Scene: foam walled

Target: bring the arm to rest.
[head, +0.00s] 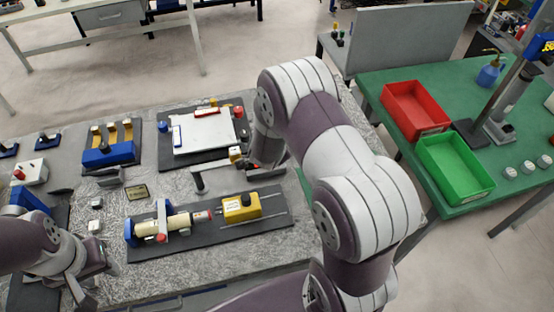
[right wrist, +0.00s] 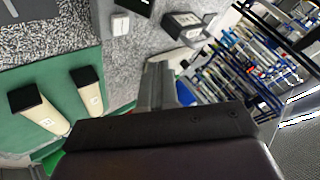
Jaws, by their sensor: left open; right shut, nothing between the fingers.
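My left arm comes in at the lower left of the head view, with its left gripper (head: 88,284) low over the near left part of the grey bench. Its jaws are open and I see nothing held in them. My right arm (head: 340,165) is raised and bent across the middle of the head view, its wrist reaching down at the bench's right part. There the arm largely hides the right gripper. In the right wrist view the right gripper (right wrist: 162,86) shows its fingers together and empty.
The bench holds a white panel on a dark board (head: 205,131), a yellow block (head: 241,208) on a rail fixture and a blue block (head: 109,154). A green table at right carries a red bin (head: 416,110) and a green bin (head: 456,168). Open floor lies between bench and back table.

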